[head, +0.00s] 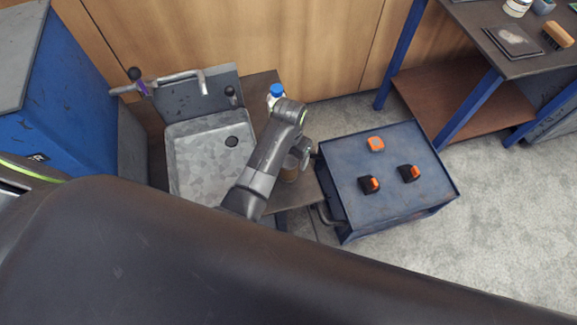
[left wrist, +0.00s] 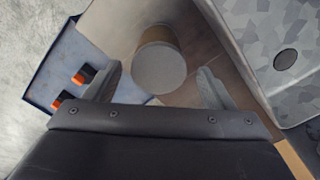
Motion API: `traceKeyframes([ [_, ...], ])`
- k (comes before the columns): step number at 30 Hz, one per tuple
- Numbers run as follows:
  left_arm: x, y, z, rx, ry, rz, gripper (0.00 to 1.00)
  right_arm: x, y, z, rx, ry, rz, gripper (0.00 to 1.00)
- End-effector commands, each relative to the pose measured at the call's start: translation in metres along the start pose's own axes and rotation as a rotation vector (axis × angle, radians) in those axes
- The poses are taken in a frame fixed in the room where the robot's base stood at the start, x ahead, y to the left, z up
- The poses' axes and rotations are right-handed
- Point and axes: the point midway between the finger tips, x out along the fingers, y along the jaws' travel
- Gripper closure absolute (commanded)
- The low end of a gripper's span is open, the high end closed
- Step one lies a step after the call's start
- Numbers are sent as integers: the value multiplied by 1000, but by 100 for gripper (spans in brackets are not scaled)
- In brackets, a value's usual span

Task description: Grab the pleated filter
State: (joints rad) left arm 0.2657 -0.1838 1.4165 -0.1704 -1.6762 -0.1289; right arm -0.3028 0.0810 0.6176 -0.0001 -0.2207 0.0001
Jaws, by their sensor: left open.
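The pleated filter (left wrist: 158,66) is a short upright cylinder with a round grey top and a tan side. It stands on the brown counter beside the sink. In the head view its tan side (head: 289,170) shows just below my left gripper (head: 302,153), partly hidden by the arm. In the left wrist view my left gripper (left wrist: 159,86) is open, with one finger to each side of the filter in the picture. Whether the fingers are level with it or above it, I cannot tell. My right gripper is not in view.
A metal sink (head: 205,165) lies left of the filter. A bottle with a blue cap (head: 276,91) stands behind the arm. A blue cart (head: 345,160) on the right carries several orange and black items. A workbench (head: 535,65) stands at the upper right. Floor is clear at right.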

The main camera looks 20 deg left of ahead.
Motion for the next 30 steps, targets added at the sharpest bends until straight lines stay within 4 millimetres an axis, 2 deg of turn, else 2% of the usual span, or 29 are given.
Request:
traceKeyframes([
  [7,18,0,2,-1,-2,0,24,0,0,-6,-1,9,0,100],
  [15,55,2,7,0,-2,0,24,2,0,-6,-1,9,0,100],
  [25,61,2,6,-1,0,0,24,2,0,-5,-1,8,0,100],
  [30,61,2,6,-1,0,0,45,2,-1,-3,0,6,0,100],
])
